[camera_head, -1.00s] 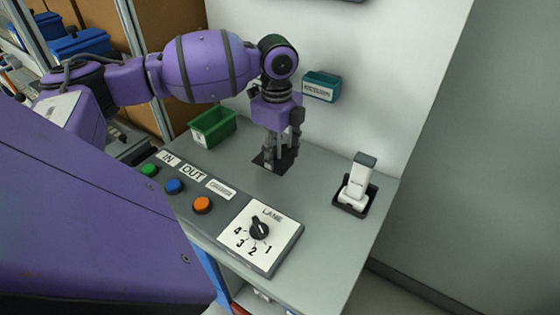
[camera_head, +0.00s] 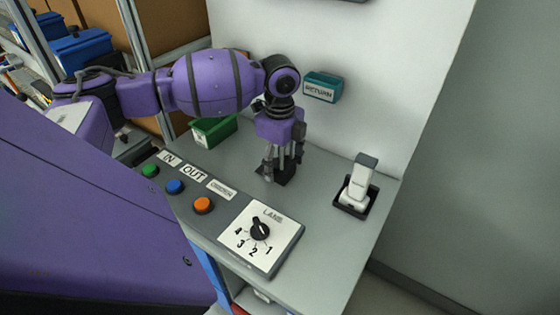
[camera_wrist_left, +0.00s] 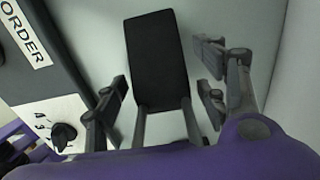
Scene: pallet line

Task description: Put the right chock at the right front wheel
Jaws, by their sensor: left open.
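I see no chock and no wheel in either view. My left gripper (camera_head: 282,166) points down over the grey console top, just above a flat black rectangle (camera_head: 286,176). In the left wrist view, my left gripper (camera_wrist_left: 160,95) has its fingers spread wide on both sides of the black rectangle (camera_wrist_left: 157,58), and I see no contact. My right gripper is not in view.
The console (camera_head: 325,240) carries green (camera_head: 150,170), blue (camera_head: 175,186) and orange (camera_head: 203,205) buttons and a LANE dial (camera_head: 260,230). A white handset-like item (camera_head: 358,185) stands in a black holder at right. A green bin (camera_head: 214,131) is behind. A teal RETURN box (camera_head: 323,87) is on the wall.

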